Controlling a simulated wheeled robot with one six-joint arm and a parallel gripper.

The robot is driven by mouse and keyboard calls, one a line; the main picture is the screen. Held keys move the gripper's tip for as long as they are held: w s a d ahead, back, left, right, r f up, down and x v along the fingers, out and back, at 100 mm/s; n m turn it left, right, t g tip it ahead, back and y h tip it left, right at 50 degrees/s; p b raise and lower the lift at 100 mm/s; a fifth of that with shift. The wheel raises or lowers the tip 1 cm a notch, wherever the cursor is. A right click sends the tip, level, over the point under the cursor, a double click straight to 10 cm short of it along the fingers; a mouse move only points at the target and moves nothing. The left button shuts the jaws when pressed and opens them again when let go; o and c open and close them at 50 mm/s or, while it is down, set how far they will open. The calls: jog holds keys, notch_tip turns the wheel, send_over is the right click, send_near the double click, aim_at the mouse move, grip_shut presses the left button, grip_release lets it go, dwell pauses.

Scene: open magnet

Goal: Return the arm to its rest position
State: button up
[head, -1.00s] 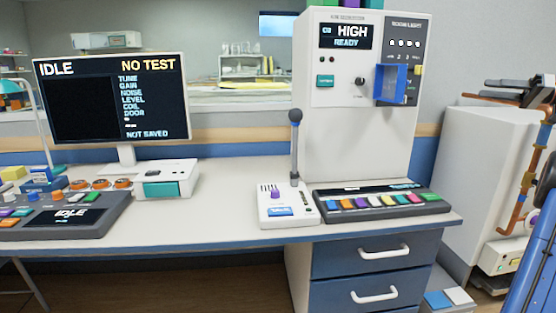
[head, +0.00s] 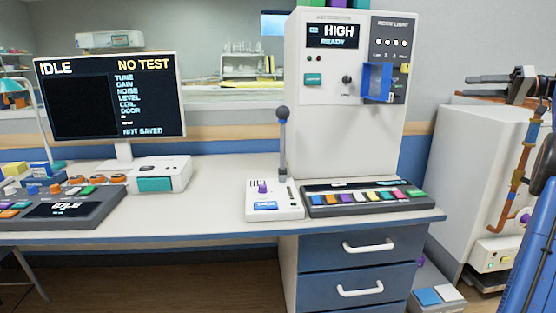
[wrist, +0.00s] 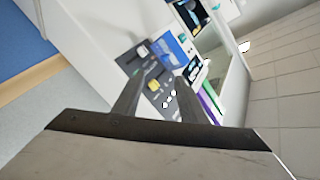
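My gripper (wrist: 160,78) shows in the wrist view as two dark fingers with a gap between them. It is open and nothing is held between the fingers. In the head view my gripper (head: 461,87) is at the upper right, its dark fingers pointing left, to the right of the tall white console (head: 345,125).
The desk (head: 215,210) carries a monitor (head: 110,95) reading IDLE, a box with a lever (head: 282,140), and a keyboard with coloured keys (head: 365,198). The blue cover (head: 378,82) juts from the console. A white cabinet with copper pipes (head: 470,170) stands at right.

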jog(key=a+f+m+g+h, duration=0.2)
jog(key=a+f+m+h, duration=0.1)
jog(key=a, duration=1.6)
jog(key=s+a+f+m+g+h, duration=0.1)
jog(key=s+a+f+h, duration=0.1)
jog(key=s+a+f, duration=0.45)
jog(key=s+a+f+g+h, duration=0.1)
jog(key=s+a+f, duration=0.25)
jog(key=a, duration=0.55)
jog(key=s+a+f+h, duration=0.1)
jog(key=s+a+f, duration=0.25)
jog(key=s, duration=0.25)
jog(key=s+a+f+g+h, duration=0.1)
jog(key=s+a+f+h, duration=0.1)
jog(key=s+f, duration=0.25)
jog(key=s+a+f+h, duration=0.1)
jog(key=s+a+f, duration=0.15)
jog(key=s, duration=0.35)
jog(key=s+d+f+n+h, duration=0.1)
jog(key=s+f+h, duration=0.3)
jog(key=s+f, duration=1.3)
jog(key=shift+f+n, duration=0.25)
jog(key=shift+n, duration=0.25)
jog(key=shift+c, duration=1)
jog(key=shift+a, duration=0.15)
